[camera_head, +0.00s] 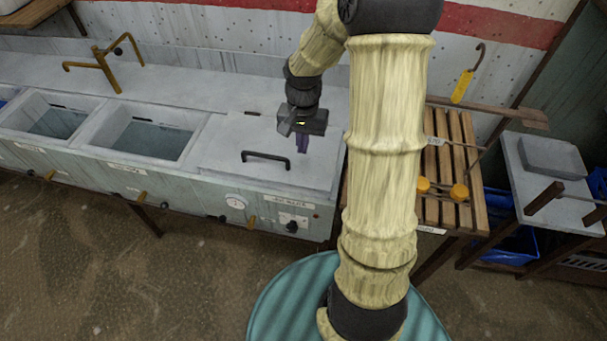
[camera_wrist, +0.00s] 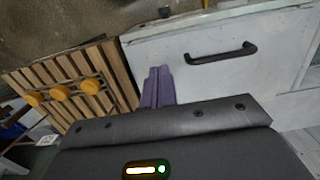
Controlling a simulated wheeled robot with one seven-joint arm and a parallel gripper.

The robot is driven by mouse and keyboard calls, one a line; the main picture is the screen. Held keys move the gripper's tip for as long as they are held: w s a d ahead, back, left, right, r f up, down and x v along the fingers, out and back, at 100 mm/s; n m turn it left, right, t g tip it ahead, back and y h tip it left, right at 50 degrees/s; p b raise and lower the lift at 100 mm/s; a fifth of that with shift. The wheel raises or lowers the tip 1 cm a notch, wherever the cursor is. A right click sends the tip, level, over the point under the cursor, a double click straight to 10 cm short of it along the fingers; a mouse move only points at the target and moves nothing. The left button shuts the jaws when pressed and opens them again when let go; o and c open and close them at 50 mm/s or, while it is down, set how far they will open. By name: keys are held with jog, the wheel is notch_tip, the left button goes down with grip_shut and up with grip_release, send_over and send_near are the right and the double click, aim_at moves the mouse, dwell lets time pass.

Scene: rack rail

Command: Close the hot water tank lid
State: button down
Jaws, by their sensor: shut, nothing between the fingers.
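The hot water tank is the right part of the long grey counter unit. Its flat lid (camera_head: 228,153) lies level with the counter top around it. A black bar handle (camera_head: 265,156) stands on the lid near its front edge. The lid (camera_wrist: 190,75) and the handle (camera_wrist: 222,53) also show in the wrist view. My gripper (camera_head: 302,147) is shut and empty, with its purple fingers over the right part of the lid, right of the handle. In the wrist view the fingers (camera_wrist: 157,88) are together. I cannot tell if they touch the lid.
Two open basins (camera_head: 145,138) lie left of the lid, with a brass tap (camera_head: 105,66) behind them. A dial (camera_head: 235,201) and knobs line the tank's front. A slatted wooden table (camera_head: 455,170) with orange-knobbed tools stands to the right. My arm hides part of the gap between.

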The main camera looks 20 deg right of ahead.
aim_at(302, 186)
jog(key=shift+f, duration=0.1)
jog(key=f, duration=0.9)
jog(key=s+f, duration=0.1)
jog(key=f, duration=0.4)
jog(key=shift+a, duration=0.3)
jog(key=shift+r, duration=0.1)
